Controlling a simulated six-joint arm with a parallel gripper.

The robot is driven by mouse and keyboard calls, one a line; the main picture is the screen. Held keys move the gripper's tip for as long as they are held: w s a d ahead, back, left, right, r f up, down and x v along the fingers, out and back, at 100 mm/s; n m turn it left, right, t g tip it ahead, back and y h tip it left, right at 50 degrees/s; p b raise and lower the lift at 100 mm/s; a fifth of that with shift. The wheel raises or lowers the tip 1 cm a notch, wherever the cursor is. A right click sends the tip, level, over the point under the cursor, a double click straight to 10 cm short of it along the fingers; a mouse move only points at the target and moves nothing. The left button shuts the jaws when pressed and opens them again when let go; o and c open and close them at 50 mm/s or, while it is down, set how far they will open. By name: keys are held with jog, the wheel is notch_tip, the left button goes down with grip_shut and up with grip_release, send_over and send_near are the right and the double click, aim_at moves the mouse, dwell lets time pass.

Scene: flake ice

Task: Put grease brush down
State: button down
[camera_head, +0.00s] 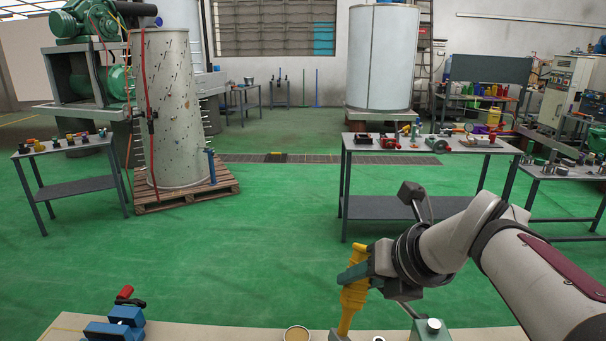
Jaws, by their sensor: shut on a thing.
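My gripper (355,275) is at the lower middle of the view, above the near bench (230,334). Its green fingers are shut around a yellow object, which I take for the grease brush (348,308). The brush is nearly upright, its top leaning to the right. Its lower end comes down near the bench at the bottom edge of the picture. I cannot tell whether that end touches anything.
A round pot with tan contents (296,334) stands left of the brush. A blue vise (118,325) with a red-handled tool (125,293) is at the bottom left. A green block (430,330) stands on the right. The bench between vise and pot looks clear.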

jog(key=w+a+f+n+g+y, duration=0.1)
jog(key=a+f+n+g+y, duration=0.3)
jog(key=a, duration=0.7)
jog(key=a+f+n+t+y, duration=0.1)
jog(key=a+f+n, duration=0.1)
jog(key=a+n, duration=0.75)
jog(key=s+a+f+n+g+y, duration=0.15)
jog(key=s+a+f, duration=0.25)
jog(key=a, duration=0.6)
jog(key=s+a+f+n+g+y, duration=0.1)
jog(key=s+a+f+n+g, duration=0.2)
jog(key=a, duration=0.6)
notch_tip(320, 180, down, 11)
jog(key=shift+s+a+t, duration=0.25)
jog(key=shift+a+t, duration=0.1)
jog(key=shift+f, duration=0.1)
jog(key=c, duration=0.5)
grip_release()
